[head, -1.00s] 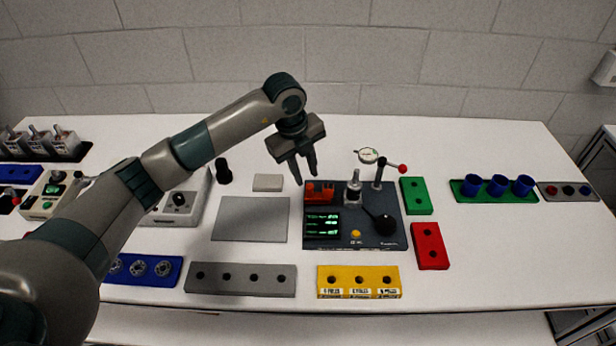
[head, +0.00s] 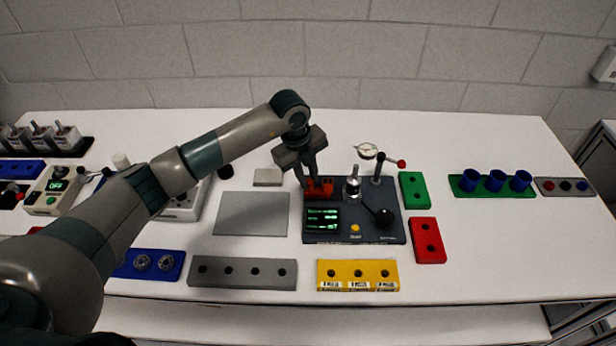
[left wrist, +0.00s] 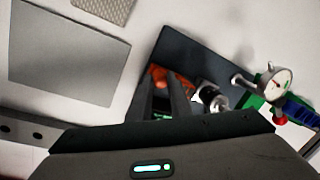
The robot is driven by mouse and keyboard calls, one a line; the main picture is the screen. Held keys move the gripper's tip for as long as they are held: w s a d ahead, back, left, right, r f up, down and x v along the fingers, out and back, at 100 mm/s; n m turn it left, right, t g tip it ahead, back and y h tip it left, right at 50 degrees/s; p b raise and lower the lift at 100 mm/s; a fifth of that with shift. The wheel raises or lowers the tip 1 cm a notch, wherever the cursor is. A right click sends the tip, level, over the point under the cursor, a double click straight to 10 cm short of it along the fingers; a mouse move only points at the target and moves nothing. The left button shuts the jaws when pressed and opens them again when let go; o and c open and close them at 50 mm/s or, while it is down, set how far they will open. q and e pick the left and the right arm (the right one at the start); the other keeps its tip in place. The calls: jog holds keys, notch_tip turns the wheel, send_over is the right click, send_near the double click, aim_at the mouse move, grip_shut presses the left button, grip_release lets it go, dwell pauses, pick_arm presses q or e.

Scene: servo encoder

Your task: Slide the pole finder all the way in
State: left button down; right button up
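An orange-red block with two raised parts (head: 320,189), which I take to be the pole finder, sits at the back left of a dark base plate (head: 343,239). My left gripper (head: 311,184) is directly over this block, with its fingertips at the raised parts. In the left wrist view the two fingers (left wrist: 166,84) stand apart, with orange (left wrist: 174,78) showing between and around their tips. I cannot tell whether they touch it. The fingers hide part of the block. My right gripper is not in view.
The base plate also bears a green-lit display (head: 321,219), a metal spindle (head: 352,188), a black knob (head: 384,218) and a dial gauge (head: 367,151) on a post. A grey mat (head: 251,214) lies left. Yellow (head: 358,274), red (head: 427,240) and green (head: 413,189) blocks lie around it.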

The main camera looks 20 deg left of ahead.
aim_at(322, 191)
pick_arm(q)
jog(key=d, duration=0.1)
jog(key=d+b, duration=0.1)
jog(key=shift+w+d+f, duration=0.1)
jog(key=shift+w+d, duration=0.25)
jog(key=shift+w, duration=0.05)
jog(key=shift+w+d+b, duration=0.1)
jog(key=shift+d+b, duration=0.25)
jog(key=shift+r, duration=0.2)
jog(key=c, duration=1.9)
grip_release()
jog(key=shift+d, duration=0.15)
